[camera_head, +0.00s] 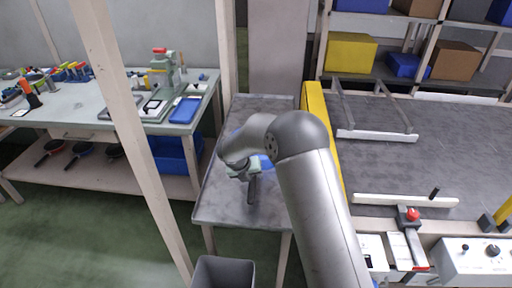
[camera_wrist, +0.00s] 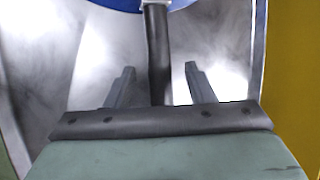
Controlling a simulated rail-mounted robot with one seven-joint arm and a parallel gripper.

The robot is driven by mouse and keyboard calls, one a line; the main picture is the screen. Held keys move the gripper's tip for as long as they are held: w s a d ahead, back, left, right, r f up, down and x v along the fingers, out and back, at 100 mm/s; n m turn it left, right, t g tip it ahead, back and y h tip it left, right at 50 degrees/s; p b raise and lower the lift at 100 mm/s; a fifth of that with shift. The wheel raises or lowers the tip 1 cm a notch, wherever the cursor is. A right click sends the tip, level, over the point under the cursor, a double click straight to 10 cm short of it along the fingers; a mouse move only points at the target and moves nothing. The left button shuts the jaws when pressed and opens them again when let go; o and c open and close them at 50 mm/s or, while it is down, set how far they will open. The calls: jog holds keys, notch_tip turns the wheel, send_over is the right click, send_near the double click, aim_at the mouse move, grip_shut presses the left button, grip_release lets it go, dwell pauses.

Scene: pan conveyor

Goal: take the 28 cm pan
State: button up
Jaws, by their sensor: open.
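A blue pan (camera_head: 265,162) lies on the grey side table, mostly hidden behind my wrist in the head view. Its dark handle (camera_head: 252,190) points toward the front of the table. No size marking shows, so I cannot tell whether it is the 28 cm pan. In the wrist view the blue pan (camera_wrist: 190,5) is cut off at the top edge. Its black handle (camera_wrist: 158,45) runs down between the two fingers of my gripper (camera_wrist: 160,70). The fingers are open, one on each side of the handle, with gaps showing on both sides.
Smaller pans (camera_head: 80,149) lie on the lower shelf of the left workbench (camera_head: 120,125). A grey bin (camera_head: 223,272) stands before the side table (camera_head: 225,205). A yellow guard (camera_head: 320,125) and the conveyor (camera_head: 440,150) are to the right. A pale post (camera_head: 135,130) stands left.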

jog(key=shift+f, duration=0.15)
grip_shut()
dwell(1.3)
jog(key=shift+w, duration=0.15)
